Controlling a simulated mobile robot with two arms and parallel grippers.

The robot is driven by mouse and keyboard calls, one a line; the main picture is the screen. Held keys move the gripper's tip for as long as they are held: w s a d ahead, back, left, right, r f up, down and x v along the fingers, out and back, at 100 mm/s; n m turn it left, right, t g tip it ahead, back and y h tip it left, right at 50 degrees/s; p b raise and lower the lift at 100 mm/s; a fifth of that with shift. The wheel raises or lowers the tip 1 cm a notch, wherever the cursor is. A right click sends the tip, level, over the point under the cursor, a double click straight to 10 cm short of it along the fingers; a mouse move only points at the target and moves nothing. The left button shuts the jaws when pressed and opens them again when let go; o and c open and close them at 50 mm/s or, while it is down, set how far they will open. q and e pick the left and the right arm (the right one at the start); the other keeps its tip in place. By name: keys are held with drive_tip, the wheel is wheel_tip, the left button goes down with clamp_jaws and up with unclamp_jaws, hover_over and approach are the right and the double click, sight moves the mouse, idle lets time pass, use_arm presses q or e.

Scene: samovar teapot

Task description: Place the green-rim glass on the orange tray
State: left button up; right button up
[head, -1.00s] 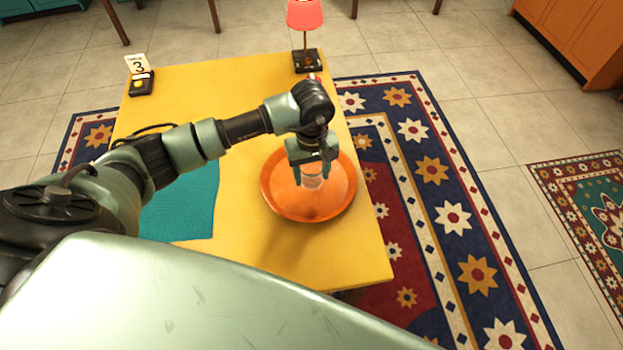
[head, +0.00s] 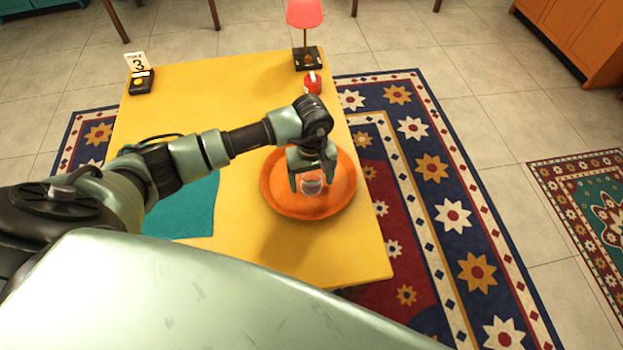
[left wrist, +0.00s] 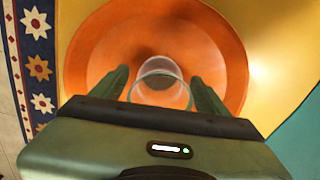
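The clear glass (head: 312,187) stands upright on the orange tray (head: 341,199), near its middle. My left gripper (head: 311,181) is right over the tray, with one finger on each side of the glass. The fingers look spread, with a small gap to the glass. In the left wrist view, the glass (left wrist: 161,88) sits between the two fingers (left wrist: 160,80) with the tray (left wrist: 88,60) beneath. My right gripper is not in view.
The tray is near the right edge of the yellow table (head: 216,90). A teal cloth (head: 185,212) lies to the left.

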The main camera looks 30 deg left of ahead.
use_arm(q)
drive_tip(key=shift+r, duration=0.1)
drive_tip(key=shift+r+p, duration=0.2)
drive_tip(key=shift+p, duration=0.1)
wheel_tip(320, 180, up, 12)
drive_tip(key=b, duration=0.2)
drive_tip(key=shift+f, duration=0.15)
